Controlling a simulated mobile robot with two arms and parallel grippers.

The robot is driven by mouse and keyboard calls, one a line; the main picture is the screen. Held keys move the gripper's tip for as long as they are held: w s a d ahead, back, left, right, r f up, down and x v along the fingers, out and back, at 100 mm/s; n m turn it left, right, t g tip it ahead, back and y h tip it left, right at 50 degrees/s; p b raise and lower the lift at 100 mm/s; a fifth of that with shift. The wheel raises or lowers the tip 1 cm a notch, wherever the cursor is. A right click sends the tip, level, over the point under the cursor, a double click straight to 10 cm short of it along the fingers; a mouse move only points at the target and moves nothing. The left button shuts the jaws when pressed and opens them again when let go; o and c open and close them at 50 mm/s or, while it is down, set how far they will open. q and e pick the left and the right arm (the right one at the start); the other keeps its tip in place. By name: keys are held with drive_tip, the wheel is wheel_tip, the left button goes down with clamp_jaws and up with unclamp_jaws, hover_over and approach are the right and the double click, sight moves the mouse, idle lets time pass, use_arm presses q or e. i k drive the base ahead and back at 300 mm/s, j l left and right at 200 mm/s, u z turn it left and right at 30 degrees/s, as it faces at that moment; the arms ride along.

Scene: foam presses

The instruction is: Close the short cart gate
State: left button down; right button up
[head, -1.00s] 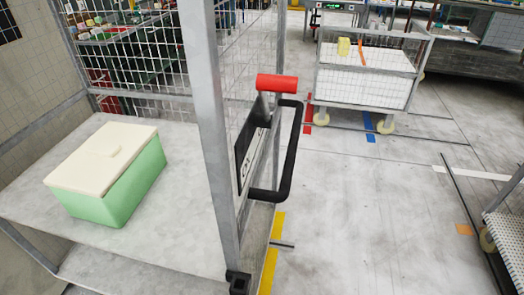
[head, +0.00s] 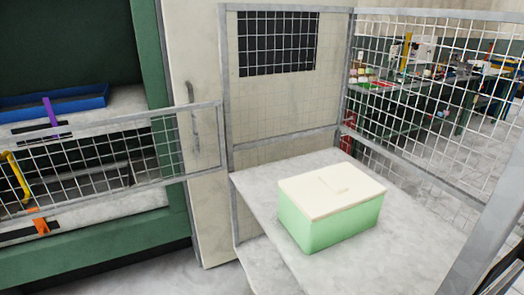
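The short cart gate (head: 100,158) is a low wire-mesh panel in a grey metal frame. It stands open, reaching left from the cart's (head: 228,130) left side, across the front of a green machine. A yellow handle (head: 15,176) shows at the gate's far left, cut by the picture edge. An orange piece (head: 40,224) is below it. On the cart's grey shelf sits a light green box (head: 330,228) with a cream lid. Neither of my grippers is in view.
The green machine (head: 175,130) stands behind the gate, with a blue tray (head: 50,104) inside. A beige cabinet (head: 205,120) with a grey handle stands between machine and cart. Work tables (head: 440,105) stand at the back right. Grey floor shows at bottom left.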

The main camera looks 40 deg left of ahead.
sight(10, 139)
drive_tip(key=k+j, duration=0.1)
drive_tip(key=j, duration=0.3)
drive_tip(key=k+j, duration=0.1)
drive_tip(key=j, duration=0.3)
drive_tip(key=k+j, duration=0.15)
drive_tip(key=j, duration=0.25)
drive_tip(key=k+j, duration=0.1)
drive_tip(key=j, duration=0.3)
drive_tip(key=k+j, duration=0.1)
drive_tip(key=j, duration=0.3)
drive_tip(key=k+j+z, duration=0.1)
drive_tip(key=j, duration=0.3)
